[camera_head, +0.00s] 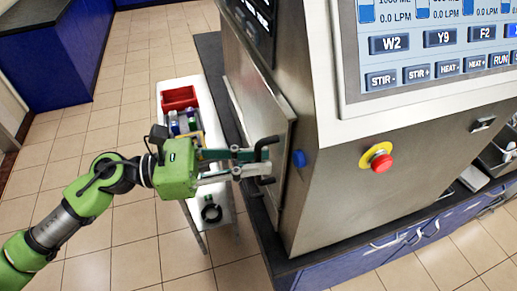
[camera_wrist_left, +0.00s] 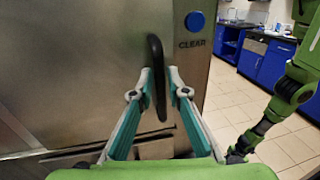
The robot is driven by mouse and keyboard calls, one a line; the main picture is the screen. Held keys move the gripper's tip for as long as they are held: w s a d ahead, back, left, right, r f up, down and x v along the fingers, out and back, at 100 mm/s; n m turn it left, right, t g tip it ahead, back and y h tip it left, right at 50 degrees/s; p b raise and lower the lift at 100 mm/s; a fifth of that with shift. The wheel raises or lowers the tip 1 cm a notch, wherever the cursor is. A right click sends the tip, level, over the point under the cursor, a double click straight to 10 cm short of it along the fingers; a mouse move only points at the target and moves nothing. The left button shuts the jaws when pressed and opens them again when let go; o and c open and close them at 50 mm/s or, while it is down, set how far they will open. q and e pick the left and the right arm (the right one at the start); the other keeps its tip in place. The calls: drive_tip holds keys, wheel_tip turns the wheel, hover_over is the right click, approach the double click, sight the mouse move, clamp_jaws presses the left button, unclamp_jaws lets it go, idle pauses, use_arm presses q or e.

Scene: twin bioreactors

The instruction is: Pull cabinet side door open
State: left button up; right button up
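The cabinet side door (camera_head: 262,105) is a grey metal panel on the left face of the bioreactor cabinet. Its near edge stands slightly proud of the cabinet; I cannot tell whether it is ajar. A black bar handle (camera_head: 265,145) sits on it, upright in the left wrist view (camera_wrist_left: 156,55). My left gripper (camera_head: 242,164) has a finger on each side of the handle, closed in on it, also in the left wrist view (camera_wrist_left: 160,80). A green arm of mine (camera_wrist_left: 285,95) shows at the right there; its gripper end is mostly hidden.
A blue button (camera_head: 298,158) marked CLEAR is beside the door. A red emergency button (camera_head: 380,162) and a screen (camera_head: 440,45) are on the front. A white table (camera_head: 212,130) with a red bin (camera_head: 179,98) stands left of the cabinet. Tiled floor is free farther left.

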use_arm(q)
drive_tip(key=shift+d, duration=0.45)
use_arm(e)
drive_tip(key=shift+r, duration=0.2)
